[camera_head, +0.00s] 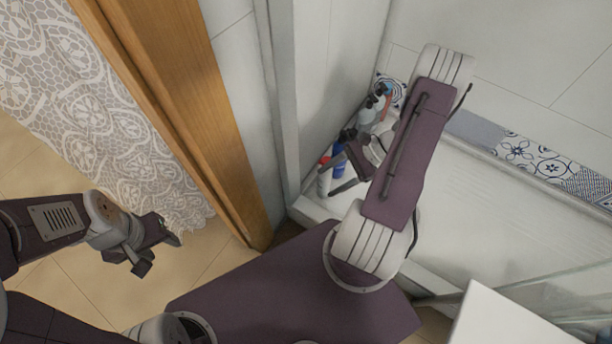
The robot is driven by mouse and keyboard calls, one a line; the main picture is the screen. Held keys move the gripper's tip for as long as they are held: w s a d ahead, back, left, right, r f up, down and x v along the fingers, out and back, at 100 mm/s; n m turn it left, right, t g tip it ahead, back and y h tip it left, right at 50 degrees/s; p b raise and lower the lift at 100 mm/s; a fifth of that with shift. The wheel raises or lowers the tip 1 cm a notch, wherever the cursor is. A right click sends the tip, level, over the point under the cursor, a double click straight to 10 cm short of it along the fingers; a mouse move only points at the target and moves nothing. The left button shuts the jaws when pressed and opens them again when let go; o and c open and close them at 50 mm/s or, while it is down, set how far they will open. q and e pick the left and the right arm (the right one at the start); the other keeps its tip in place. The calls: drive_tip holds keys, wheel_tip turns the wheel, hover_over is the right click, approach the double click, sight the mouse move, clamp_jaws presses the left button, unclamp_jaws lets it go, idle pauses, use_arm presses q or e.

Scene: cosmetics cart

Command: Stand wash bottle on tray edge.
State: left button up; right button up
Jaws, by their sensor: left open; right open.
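Several bottles stand in the shower corner, partly hidden by my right arm: a white bottle with a red top (324,181), a blue bottle (339,166) and a pale grey-green bottle (367,116). I cannot tell which is the wash bottle. The white shower tray (309,208) has a raised edge in front of them. My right gripper (335,177) is open among the bottles, beside the white and blue ones; its fingers show no clear hold on either. My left gripper (160,256) is open and empty over the tiled floor, far left of the bottles.
A wooden door frame (185,110) and a lace curtain (85,100) stand between the left side and the shower. A white wall post (283,100) rises left of the bottles. A glass panel (555,300) and a white surface (497,322) are at lower right.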

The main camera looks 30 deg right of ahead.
use_arm(q)
drive_tip(key=shift+s+a, duration=0.1)
use_arm(e)
drive_tip(key=a+r+n+g+h, duration=0.1)
drive_tip(key=a+r+n+h, duration=0.8)
drive_tip(key=n, duration=0.9)
drive_tip(key=shift+s+a+r+h, duration=0.35)
drive_tip(key=shift+s+a+h, duration=0.15)
drive_tip(key=shift+a, duration=0.15)
drive_tip(key=shift+w, duration=0.1)
